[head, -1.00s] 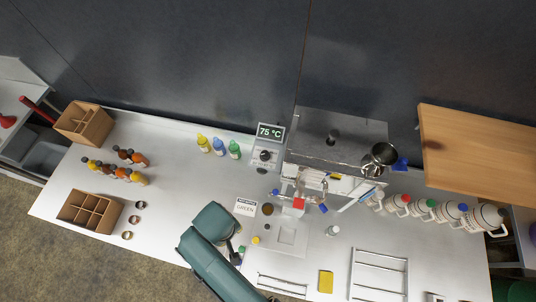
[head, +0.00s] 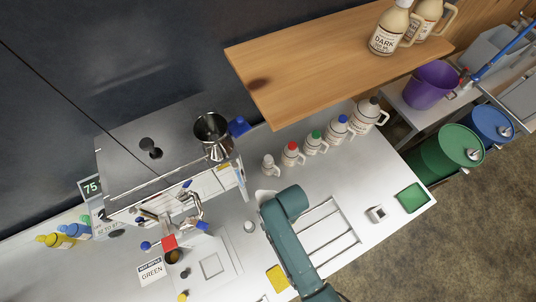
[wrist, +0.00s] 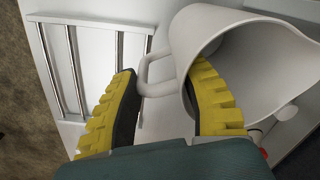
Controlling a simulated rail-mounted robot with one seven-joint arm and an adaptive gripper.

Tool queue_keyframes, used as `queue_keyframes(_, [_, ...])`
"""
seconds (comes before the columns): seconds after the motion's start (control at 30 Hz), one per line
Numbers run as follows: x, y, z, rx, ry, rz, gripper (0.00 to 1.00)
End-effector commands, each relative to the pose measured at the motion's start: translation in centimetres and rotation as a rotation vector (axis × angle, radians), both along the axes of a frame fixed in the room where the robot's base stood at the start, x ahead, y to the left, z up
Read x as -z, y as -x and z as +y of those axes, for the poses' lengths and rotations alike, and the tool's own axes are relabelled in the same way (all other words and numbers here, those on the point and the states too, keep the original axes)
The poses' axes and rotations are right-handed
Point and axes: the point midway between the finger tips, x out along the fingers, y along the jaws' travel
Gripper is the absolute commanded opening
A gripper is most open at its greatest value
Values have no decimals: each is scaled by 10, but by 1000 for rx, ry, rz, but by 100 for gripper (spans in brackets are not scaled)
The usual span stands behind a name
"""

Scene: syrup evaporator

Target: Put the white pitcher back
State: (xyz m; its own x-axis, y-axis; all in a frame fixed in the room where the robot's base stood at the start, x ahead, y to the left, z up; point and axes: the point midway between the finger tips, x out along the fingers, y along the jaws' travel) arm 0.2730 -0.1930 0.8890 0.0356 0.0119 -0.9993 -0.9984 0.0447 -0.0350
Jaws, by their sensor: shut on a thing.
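The white pitcher (wrist: 245,50) fills the right of the wrist view, its wide mouth facing the camera and its looped handle (wrist: 155,78) toward the left. My gripper (wrist: 165,72) is shut on the pitcher at its handle side. One yellow-padded finger is left of the handle and the other overlaps the mouth. In the head view a small white part of the pitcher (head: 265,196) shows beside my arm, over the counter right of the evaporator. My arm hides the fingers there.
White jugs with coloured caps (head: 314,142) line the counter's back under a wooden shelf (head: 320,65). A metal-railed rack (head: 328,226) lies right of my arm. A metal pot (head: 213,135) stands on the evaporator (head: 125,150). A yellow sponge (head: 278,278) lies in front.

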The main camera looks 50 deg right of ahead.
Motion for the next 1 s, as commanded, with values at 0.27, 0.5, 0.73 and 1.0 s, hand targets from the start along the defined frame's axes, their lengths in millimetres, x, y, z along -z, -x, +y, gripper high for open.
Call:
queue_keyframes(0.27, [17, 2, -3, 29, 1, -2, 4])
queue_keyframes(0.5, [46, 1, -2, 26, 1, -3, 4])
queue_keyframes(0.73, [67, 2, -2, 25, 1, -3, 4])
queue_keyframes(1.0, [68, 2, -2, 25, 1, -2, 4])
